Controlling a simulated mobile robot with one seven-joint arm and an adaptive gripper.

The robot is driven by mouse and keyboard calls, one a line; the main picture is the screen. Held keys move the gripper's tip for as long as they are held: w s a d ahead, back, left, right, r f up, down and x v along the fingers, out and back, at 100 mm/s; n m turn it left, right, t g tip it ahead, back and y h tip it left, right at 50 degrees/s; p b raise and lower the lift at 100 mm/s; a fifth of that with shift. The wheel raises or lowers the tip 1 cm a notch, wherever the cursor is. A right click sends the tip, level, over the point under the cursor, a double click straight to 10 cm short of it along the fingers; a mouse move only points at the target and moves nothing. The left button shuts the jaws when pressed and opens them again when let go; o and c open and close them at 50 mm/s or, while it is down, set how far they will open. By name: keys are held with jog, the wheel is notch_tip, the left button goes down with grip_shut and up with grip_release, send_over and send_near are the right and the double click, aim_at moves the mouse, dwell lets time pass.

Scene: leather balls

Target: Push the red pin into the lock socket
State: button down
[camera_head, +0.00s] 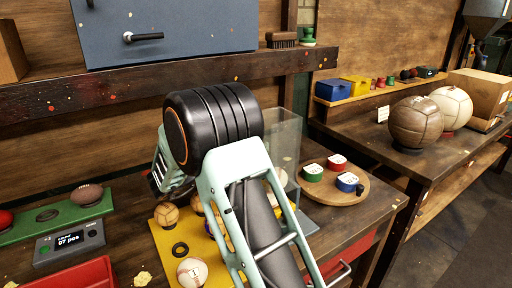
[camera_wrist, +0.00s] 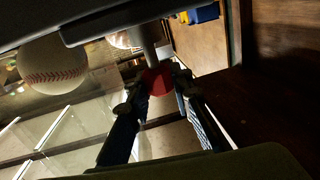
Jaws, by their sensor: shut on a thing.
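In the wrist view, my gripper (camera_wrist: 158,92) has its two dark fingers closed on either side of a small round red part, which I take for the red pin (camera_wrist: 158,79). A grey metal rod (camera_wrist: 148,45) meets the red part from above in the picture. I cannot tell whether the rod belongs to the pin or to the lock. The lock socket is not clearly visible.
A clear panel (camera_head: 284,134) stands behind my arm. A round wooden board (camera_head: 334,192) with green, red and blue pieces lies to its right. Balls lie on a yellow mat (camera_head: 166,243). A baseball (camera_wrist: 52,64) shows close by in the wrist view. A blue cabinet (camera_head: 190,35) hangs above.

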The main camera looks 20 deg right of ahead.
jog(key=shift+a+f, duration=0.1)
jog(key=shift+f, duration=0.5)
jog(key=shift+s+f, duration=0.15)
jog(key=shift+f, duration=0.25)
jog(key=shift+a+r+p, duration=0.1)
jog(key=shift+r+p, duration=0.3)
jog(key=shift+r, duration=0.45)
jog(key=shift+w+r+p, duration=0.15)
jog(key=shift+w+p, duration=0.05)
jog(key=shift+p, duration=0.15)
jog(key=shift+r, duration=0.25)
jog(key=shift+d, duration=0.25)
jog(key=shift+r+p, duration=0.1)
jog(key=shift+p, duration=0.8)
dwell(0.7)
